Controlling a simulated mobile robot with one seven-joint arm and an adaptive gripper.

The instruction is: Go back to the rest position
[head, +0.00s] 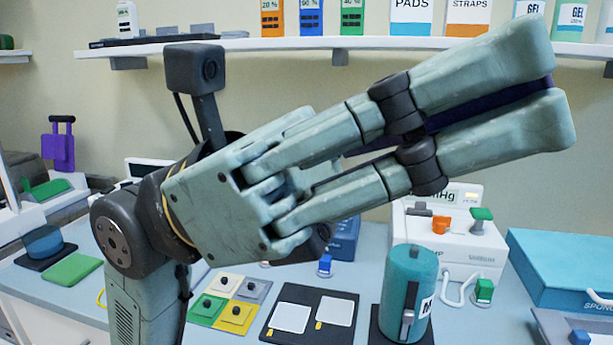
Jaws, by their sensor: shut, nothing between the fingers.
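My gripper (553,88) is large in the head view, raised above the counter and pointing right and slightly up. Its two grey-green fingers lie close together, with only a narrow dark gap, and it holds nothing. My arm comes up from the lower left, and a small dark camera stands on the wrist. The gripper hides part of the wall and part of the counter's back area.
Below are a teal canister (399,290), a black mat (287,326) with white pads, coloured square plates (203,309) and a white device (455,246). A blue box (563,268) lies right. A wall shelf (385,44) holds labelled boxes behind the gripper.

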